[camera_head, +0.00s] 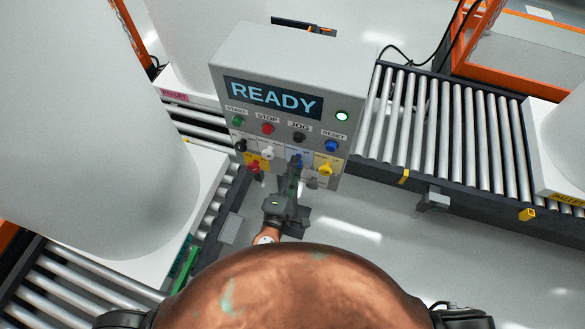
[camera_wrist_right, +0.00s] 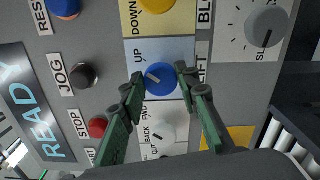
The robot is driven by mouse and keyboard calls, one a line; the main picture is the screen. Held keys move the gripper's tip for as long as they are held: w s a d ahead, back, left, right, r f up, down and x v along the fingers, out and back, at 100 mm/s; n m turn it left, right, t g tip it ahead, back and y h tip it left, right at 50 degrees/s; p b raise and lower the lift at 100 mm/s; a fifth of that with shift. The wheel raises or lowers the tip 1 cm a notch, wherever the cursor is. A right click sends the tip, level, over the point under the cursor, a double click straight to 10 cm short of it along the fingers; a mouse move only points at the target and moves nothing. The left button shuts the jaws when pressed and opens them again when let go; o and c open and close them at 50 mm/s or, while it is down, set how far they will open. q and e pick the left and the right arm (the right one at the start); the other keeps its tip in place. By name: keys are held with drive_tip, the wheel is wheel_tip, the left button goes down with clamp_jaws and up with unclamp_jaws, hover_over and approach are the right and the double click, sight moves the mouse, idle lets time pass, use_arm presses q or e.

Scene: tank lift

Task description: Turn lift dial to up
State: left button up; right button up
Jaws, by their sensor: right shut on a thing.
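The lift dial (camera_wrist_right: 168,83) is a round blue knob with a grey pointer mark, on a pale blue patch of the grey control box. In the right wrist view its mark points to the picture's left and slightly up. The UP label (camera_wrist_right: 138,56) lies above and left of it; a LIFT label (camera_wrist_right: 202,70) is partly hidden by a finger. My right gripper (camera_wrist_right: 160,75) is shut on the blue dial, one finger on each side. In the head view this gripper (camera_head: 294,168) reaches the box's lower row and covers part of the dial. My left gripper is not in view.
The control box (camera_head: 290,60) shows READY on its display (camera_head: 272,97) and a lit green lamp (camera_head: 342,116). A yellow dial (camera_head: 325,169) and a white dial (camera_head: 267,153) flank the blue one closely. Roller conveyors (camera_head: 450,130) and large white tanks (camera_head: 90,120) stand around.

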drive_tip(key=shift+a+m, duration=0.1)
drive_tip(key=shift+m, duration=0.3)
drive_tip(key=o, duration=1.2)
drive_tip(key=shift+c, duration=0.2)
drive_tip(key=shift+s, duration=0.1)
drive_tip(key=v, duration=0.8)
